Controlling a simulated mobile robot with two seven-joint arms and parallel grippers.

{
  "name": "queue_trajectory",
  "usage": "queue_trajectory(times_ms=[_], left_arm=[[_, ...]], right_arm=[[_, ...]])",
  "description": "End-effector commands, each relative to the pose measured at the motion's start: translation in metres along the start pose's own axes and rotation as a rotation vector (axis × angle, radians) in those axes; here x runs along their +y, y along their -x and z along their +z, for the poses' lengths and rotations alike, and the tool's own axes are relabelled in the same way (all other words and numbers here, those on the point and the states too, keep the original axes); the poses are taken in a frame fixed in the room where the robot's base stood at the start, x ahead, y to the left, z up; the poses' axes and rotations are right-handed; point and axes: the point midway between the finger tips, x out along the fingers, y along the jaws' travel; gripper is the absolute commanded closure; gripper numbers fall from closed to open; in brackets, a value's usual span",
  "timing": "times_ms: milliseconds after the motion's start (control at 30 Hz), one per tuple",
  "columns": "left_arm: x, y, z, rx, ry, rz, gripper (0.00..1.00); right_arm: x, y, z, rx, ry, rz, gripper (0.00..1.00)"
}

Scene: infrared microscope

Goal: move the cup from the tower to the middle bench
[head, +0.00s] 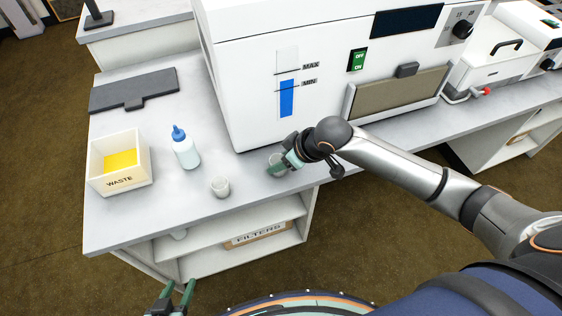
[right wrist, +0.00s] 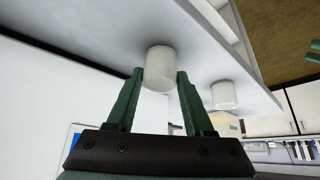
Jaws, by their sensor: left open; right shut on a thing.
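A small whitish cup (head: 274,159) is at the front right of the bench top (head: 250,194), close to the big white instrument. My right gripper (head: 283,165) is shut on it. In the right wrist view the same cup (right wrist: 160,68) sits between the two green fingers (right wrist: 158,95), upside down in that picture, at the bench surface; I cannot tell whether it bears on it. A second small cup (head: 220,186) stands upright to its left, also in the right wrist view (right wrist: 223,95). My left gripper (head: 172,296) is open and empty, low in front of the bench.
A white bottle with a blue cap (head: 186,150) and a waste box (head: 120,163) stand to the left. A dark grey plate (head: 133,90) lies behind them. The instrument (head: 240,90) rises right behind my right gripper. The bench front between the cups is clear.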

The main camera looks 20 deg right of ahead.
Motion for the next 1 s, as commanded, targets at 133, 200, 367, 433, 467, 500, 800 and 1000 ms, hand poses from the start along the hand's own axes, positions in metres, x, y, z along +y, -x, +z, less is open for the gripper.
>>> queue_trajectory(times_ms=[133, 200, 367, 433, 467, 500, 800, 1000], left_arm=[[-0.0001, -0.0006, -0.0001, 0.001, 0.0, 0.0, 0.5], [-0.0001, -0.0006, -0.0002, 0.001, 0.0, 0.0, 0.5], [-0.0002, -0.0005, -0.0004, 0.001, 0.0, 0.0, 0.5], [-0.0002, -0.0005, -0.0004, 0.001, 0.0, 0.0, 0.5], [-0.0002, -0.0006, -0.0004, 0.001, 0.0, 0.0, 0.5], [-0.0002, -0.0006, -0.0004, 0.001, 0.0, 0.0, 0.5], [-0.0003, -0.0006, -0.0003, 0.001, 0.0, 0.0, 0.5], [-0.0002, 0.0004, -0.0014, 0.001, 0.0, -0.001, 0.5]], right_arm=[[-0.0003, -0.0049, 0.003, 0.002, 0.001, 0.0, 0.99], [-0.0003, -0.0046, 0.0029, 0.001, 0.001, 0.0, 0.99], [-0.0003, -0.0065, 0.0044, 0.0, 0.001, 0.0, 0.99], [-0.0002, -0.0064, 0.0043, 0.001, 0.001, 0.0, 0.41], [-0.0002, -0.0064, 0.0043, 0.001, 0.001, 0.0, 0.38], [-0.0002, -0.0063, 0.0043, 0.0, 0.001, 0.0, 0.33], [-0.0001, -0.0061, 0.0042, 0.001, 0.001, 0.0, 0.18], [0.0004, 0.0023, 0.0023, 0.002, 0.001, 0.001, 0.18]])
